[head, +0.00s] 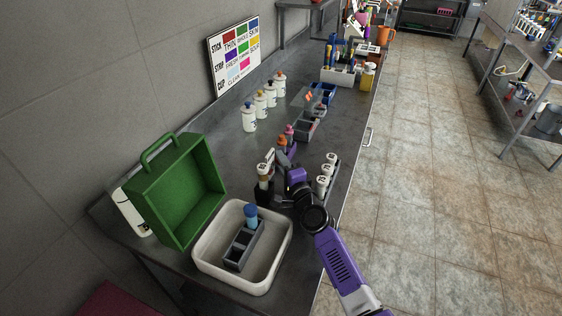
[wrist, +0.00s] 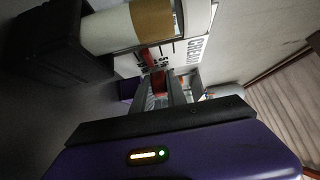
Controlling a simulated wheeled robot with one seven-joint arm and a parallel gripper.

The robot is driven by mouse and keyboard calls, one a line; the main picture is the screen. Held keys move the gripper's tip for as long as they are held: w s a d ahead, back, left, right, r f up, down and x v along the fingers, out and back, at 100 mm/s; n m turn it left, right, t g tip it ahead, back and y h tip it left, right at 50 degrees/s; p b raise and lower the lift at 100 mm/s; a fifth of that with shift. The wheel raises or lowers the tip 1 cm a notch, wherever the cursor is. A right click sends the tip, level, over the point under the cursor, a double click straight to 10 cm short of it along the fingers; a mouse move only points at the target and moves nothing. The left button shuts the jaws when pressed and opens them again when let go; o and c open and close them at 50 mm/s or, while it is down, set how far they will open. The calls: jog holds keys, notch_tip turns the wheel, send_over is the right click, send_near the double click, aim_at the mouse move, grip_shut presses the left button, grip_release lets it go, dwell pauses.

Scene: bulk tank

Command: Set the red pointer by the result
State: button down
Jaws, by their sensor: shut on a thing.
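My gripper (wrist: 160,84) is shut on a small red piece, which I take to be the red pointer (wrist: 158,78). The pointer sits between the fingertips in front of a white panel (wrist: 192,50) with black lettering and tick marks. The lettering appears sideways and is only partly readable. In the head view my purple arm reaches over the bench, and my gripper (head: 284,165) is low beside a white cylinder on a black stand (head: 264,192). The pointer and panel cannot be made out there.
Several white bottles (head: 249,118) and a colour chart (head: 235,58) line the wall side. Three white cylinders (head: 323,186) stand right of my gripper. A green case (head: 180,190) and white tray (head: 208,262) are in front. The tan-banded cylinder (wrist: 110,30) is close in the wrist view.

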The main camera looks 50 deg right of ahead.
jog(key=c, duration=1.3)
grip_release()
